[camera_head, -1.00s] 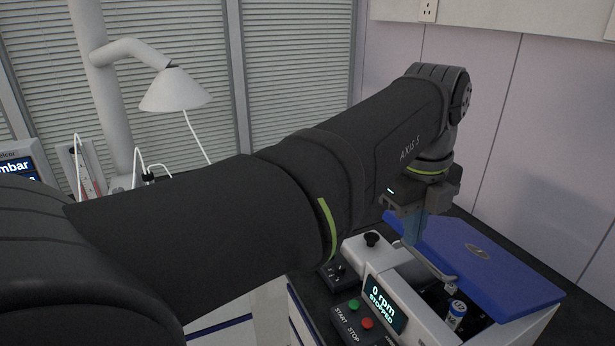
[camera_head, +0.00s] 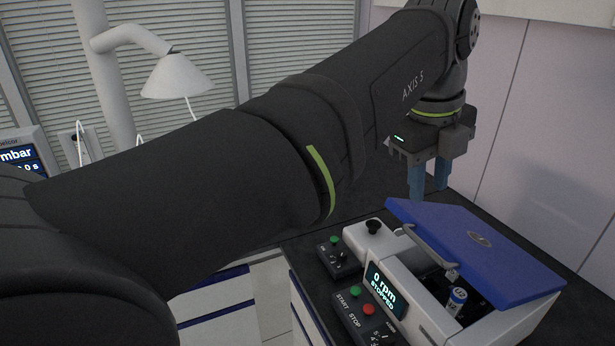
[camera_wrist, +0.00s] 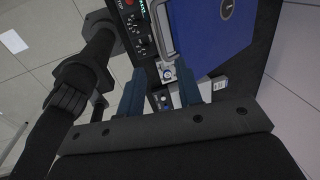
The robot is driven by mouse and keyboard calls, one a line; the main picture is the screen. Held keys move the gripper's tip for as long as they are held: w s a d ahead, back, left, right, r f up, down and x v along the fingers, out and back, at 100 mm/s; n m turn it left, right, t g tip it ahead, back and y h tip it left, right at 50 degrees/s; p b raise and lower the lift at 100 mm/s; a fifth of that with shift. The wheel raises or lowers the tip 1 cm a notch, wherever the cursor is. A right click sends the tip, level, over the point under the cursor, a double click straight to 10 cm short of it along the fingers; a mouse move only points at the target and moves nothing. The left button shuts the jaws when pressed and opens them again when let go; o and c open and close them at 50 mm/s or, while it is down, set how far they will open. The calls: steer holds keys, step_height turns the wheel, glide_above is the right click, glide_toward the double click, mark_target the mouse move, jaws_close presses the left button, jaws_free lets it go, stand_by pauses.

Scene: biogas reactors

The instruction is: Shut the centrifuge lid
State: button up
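The centrifuge (camera_head: 430,310) has a blue lid (camera_head: 490,260) that stands partly raised and tilted, leaving a gap over the chamber. A metal bar handle (camera_head: 428,248) runs along the lid's near left edge. A tube with a blue-and-white cap (camera_head: 456,298) shows in the open chamber. My gripper (camera_head: 429,190) is open and empty, above and behind the centrifuge, with its two blue fingers pointing down, clear of the lid. In the wrist view the lid (camera_wrist: 208,35) lies beyond the open fingers (camera_wrist: 162,95).
The centrifuge's display (camera_head: 385,290) reads 0 rpm, STOPPED. A START/STOP button box (camera_head: 358,312) and a knob box (camera_head: 337,257) stand at its left on the dark bench. A white lamp shade (camera_head: 176,77) hangs at the left. A wall is close behind.

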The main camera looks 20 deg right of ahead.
mark_target(424, 243)
steer(key=f, duration=0.3)
steer(key=d+f, duration=0.1)
steer(key=f, duration=0.3)
steer(key=d+f, duration=0.1)
steer(key=f, duration=0.3)
steer(key=shift+d+f, duration=0.1)
steer(key=shift+f, duration=0.15)
steer(key=shift+c, duration=0.3)
jaws_close()
